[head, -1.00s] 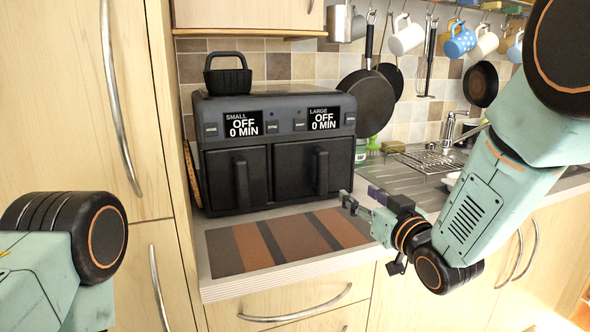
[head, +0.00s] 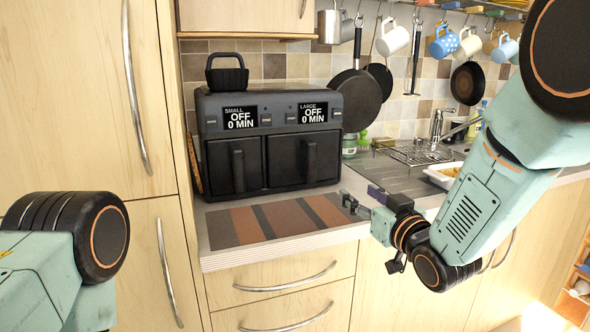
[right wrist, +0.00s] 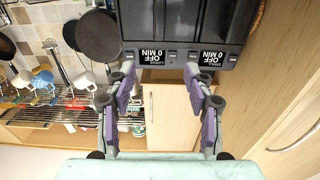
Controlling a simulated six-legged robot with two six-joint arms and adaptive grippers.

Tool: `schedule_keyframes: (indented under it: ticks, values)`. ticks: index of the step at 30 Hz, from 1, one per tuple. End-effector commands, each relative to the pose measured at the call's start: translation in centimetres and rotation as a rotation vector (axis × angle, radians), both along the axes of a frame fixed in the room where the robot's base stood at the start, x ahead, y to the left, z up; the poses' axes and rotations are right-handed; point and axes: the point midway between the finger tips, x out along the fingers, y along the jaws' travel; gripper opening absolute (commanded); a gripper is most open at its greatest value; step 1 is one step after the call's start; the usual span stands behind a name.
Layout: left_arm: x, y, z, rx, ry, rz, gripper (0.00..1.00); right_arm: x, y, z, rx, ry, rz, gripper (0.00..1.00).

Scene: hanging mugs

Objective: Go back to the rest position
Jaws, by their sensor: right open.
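My right gripper (head: 368,202) is open and empty in front of the counter, to the right of the striped mat (head: 225,228). In the right wrist view its two fingers (right wrist: 165,95) are spread apart with nothing between them. My left arm shows at the lower left of the head view; its gripper is out of the picture. Several mugs hang from the rail at the upper right, among them a white mug (head: 392,40) and a blue dotted mug (head: 446,41).
A black air fryer (head: 268,118) stands on the counter with a small black basket (head: 227,76) on top. Black pans (head: 356,100) hang on the tiled wall. A sink drainer (head: 420,155) and a white dish (head: 441,176) are at the right. Tall cabinets (head: 80,90) stand at the left.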

Motion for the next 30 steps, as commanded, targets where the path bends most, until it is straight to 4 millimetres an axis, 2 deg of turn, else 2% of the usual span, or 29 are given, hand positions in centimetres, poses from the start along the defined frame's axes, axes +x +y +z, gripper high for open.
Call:
schedule_keyframes:
  ticks: [2, 8, 14, 17, 18, 20, 24, 26, 30]
  values:
    - [0.0, 0.0, 0.0, 0.000, 0.000, 0.000, 0.53, 0.1, -0.1, -0.3, -0.017, 0.010, -0.004, 0.53]
    - [0.0, 0.0, 0.0, 0.000, 0.000, 0.000, 0.53, -1.5, -2.0, -5.6, -0.079, 0.182, -0.084, 0.53]
    - [0.0, 0.0, 0.0, 0.000, 0.000, 0.000, 0.53, -4.7, -3.7, -11.8, -0.111, 0.364, -0.137, 0.53]
    - [0.0, 0.0, 0.0, 0.000, 0.000, 0.000, 0.53, -7.3, -4.7, -15.8, -0.128, 0.482, -0.165, 0.53]
    - [0.0, 0.0, 0.0, 0.000, 0.000, 0.000, 0.53, -8.9, -5.1, -17.8, -0.135, 0.544, -0.179, 0.53]
    - [0.0, 0.0, 0.0, 0.000, 0.000, 0.000, 0.53, -11.4, -5.8, -20.7, -0.148, 0.635, -0.196, 0.53]
    - [0.0, 0.0, 0.0, 0.000, 0.000, 0.000, 0.53, -18.2, -7.1, -26.8, -0.175, 0.857, -0.234, 0.53]
    - [0.0, 0.0, 0.0, 0.000, 0.000, 0.000, 0.53, -21.4, -7.6, -29.1, -0.186, 0.951, -0.247, 0.53]
    - [0.0, 0.0, 0.0, 0.000, 0.000, 0.000, 0.53, -29.6, -8.6, -33.5, -0.207, 1.172, -0.276, 0.53]
